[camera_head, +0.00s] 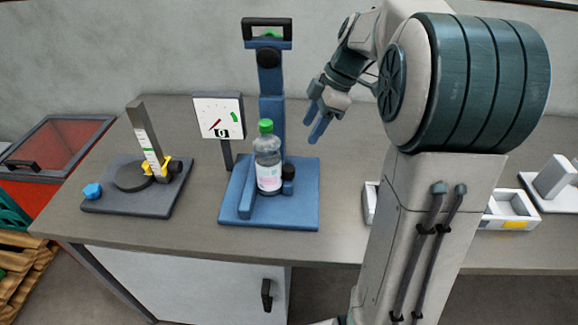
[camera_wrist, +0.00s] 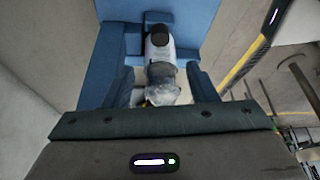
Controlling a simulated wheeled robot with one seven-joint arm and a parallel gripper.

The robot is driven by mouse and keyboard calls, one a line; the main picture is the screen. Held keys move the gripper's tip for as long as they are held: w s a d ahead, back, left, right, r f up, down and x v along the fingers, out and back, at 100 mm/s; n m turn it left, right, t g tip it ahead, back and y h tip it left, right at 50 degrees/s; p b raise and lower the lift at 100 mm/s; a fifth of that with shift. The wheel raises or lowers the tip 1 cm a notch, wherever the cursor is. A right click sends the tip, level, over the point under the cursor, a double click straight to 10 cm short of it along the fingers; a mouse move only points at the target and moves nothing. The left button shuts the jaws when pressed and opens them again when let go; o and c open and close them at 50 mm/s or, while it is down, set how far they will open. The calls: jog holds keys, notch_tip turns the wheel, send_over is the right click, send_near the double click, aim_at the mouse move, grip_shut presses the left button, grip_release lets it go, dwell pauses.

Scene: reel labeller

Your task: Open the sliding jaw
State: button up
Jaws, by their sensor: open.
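A blue stand (camera_head: 305,205) on the bench has a tall column and a low blue side block (camera_head: 247,192). A clear bottle (camera_head: 267,175) with a green cap and a pale label stands upright on it. A dark knob (camera_head: 288,172) sits close to the bottle's right side; I cannot tell for certain which part is the sliding jaw. My gripper (camera_head: 316,120) is open, above the bench and right of the column, apart from the knob. In the wrist view, my fingers (camera_wrist: 163,75) are spread, with a pale part with a dark round end (camera_wrist: 160,38) beyond them.
A dial gauge (camera_head: 217,116) stands just left of the blue column. A dark plate (camera_head: 120,200) with a tilted scale post and yellow clip is further left, beside a blue nut-like piece (camera_head: 92,190). A white tray (camera_head: 512,208) lies right of my arm. Bare bench runs along the front.

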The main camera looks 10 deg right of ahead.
aim_at(290, 168)
jog(key=x, duration=1.3)
jog(key=shift+f, duration=0.3)
jog(key=shift+c, duration=0.3)
grip_shut()
jog(key=shift+s, duration=0.1)
